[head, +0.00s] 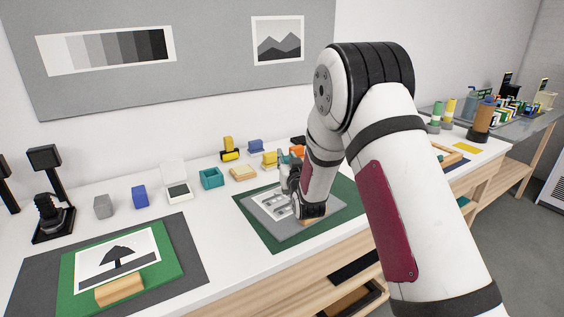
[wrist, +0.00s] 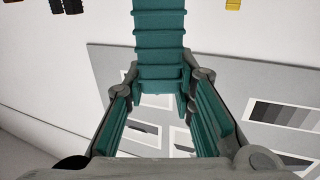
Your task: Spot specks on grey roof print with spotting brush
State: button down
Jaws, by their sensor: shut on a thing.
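In the head view, a grey print (head: 268,207) with white shapes lies on a grey board on a green mat (head: 258,233). My gripper (head: 310,212) is low over the right part of this print, beside a wooden block (head: 312,222). It hides part of the print, and any specks are too small to make out. My gripper is shut on a slim tool, taken as the spotting brush, but no bristles show clearly. I cannot tell whether its tip touches the print.
At the left, a print with a dark shape (head: 118,258) lies on a green board with a wooden block (head: 120,289). Behind stand a grey block (head: 103,207), a blue block (head: 140,197), a white open case (head: 178,190) and a teal holder (head: 212,178). A grey panel hangs behind.

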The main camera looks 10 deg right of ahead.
jog(key=shift+w+d+b, duration=0.3)
jog(key=shift+w+d, duration=0.05)
jog(key=shift+d, duration=0.4)
jog(key=shift+w+d+b, duration=0.25)
jog(key=shift+w+d, duration=0.05)
jog(key=shift+d, duration=0.45)
jog(key=shift+w+d+b, duration=0.3)
jog(key=shift+w+d, duration=0.05)
jog(key=shift+d, duration=0.4)
